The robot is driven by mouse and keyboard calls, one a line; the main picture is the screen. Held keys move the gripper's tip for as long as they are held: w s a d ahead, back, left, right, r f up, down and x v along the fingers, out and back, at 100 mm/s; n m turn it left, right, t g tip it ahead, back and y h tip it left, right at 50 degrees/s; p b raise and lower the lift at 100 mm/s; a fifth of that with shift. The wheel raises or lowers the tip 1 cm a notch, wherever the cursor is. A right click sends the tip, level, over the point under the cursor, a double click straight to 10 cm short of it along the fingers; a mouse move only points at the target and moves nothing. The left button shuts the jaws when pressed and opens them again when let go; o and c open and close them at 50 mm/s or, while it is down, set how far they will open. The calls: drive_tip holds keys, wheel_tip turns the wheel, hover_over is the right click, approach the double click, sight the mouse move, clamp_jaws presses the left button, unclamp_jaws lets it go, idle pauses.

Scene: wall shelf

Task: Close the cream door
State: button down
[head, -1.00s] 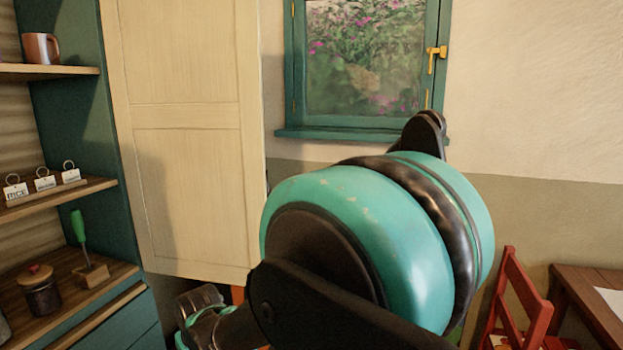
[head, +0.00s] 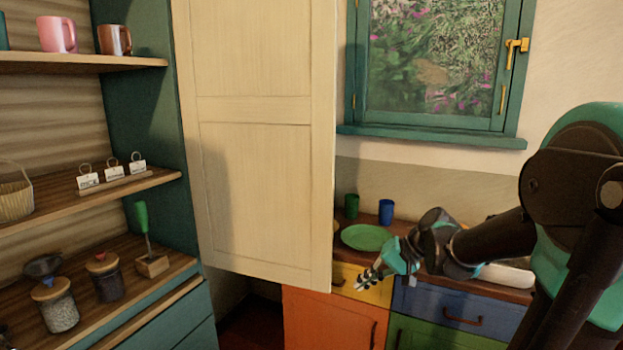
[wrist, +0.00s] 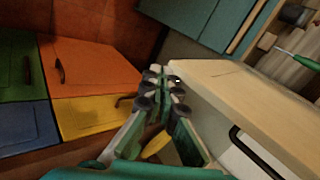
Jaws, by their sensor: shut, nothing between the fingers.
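The cream door (head: 255,165) stands open, swung out from the right side of the teal wall shelf (head: 140,100). Its panelled face is turned towards me in the head view. In the wrist view the door (wrist: 235,95) fills the right side, with a dark bar handle (wrist: 250,152) on it. My gripper (head: 368,282) is shut and empty, to the right of the door's lower free edge. In the wrist view the fingertips (wrist: 165,88) are close beside the door's edge; I cannot tell whether they touch.
Shelf boards carry mugs (head: 58,35), label stands (head: 113,173), jars (head: 55,305) and a green-handled tool (head: 143,220). Behind my gripper is a coloured drawer cabinet (head: 450,310) with a green plate (head: 376,237) and cups (head: 386,211). A teal-framed window (head: 435,133) is above.

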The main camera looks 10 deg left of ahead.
sight(310, 178)
drive_tip(key=w+a+r+n+g+y, duration=0.15)
drive_tip(key=w+r+y, duration=0.4)
drive_tip(key=r, duration=0.75)
drive_tip(key=w+a+r+g+y, duration=0.1)
drive_tip(key=w+a+r+y, duration=0.35)
drive_tip(key=r, duration=0.75)
drive_tip(key=shift+s+a+r, duration=0.1)
drive_tip(key=shift+s+a, duration=0.2)
drive_tip(key=shift+a, duration=1.2)
drive_tip(key=shift+s+a, duration=0.3)
drive_tip(key=shift+a, duration=1.2)
drive_tip(key=shift+s+a+r, duration=0.1)
drive_tip(key=shift+s+a, duration=0.2)
drive_tip(key=shift+a, duration=1.2)
drive_tip(key=shift+s, duration=0.1)
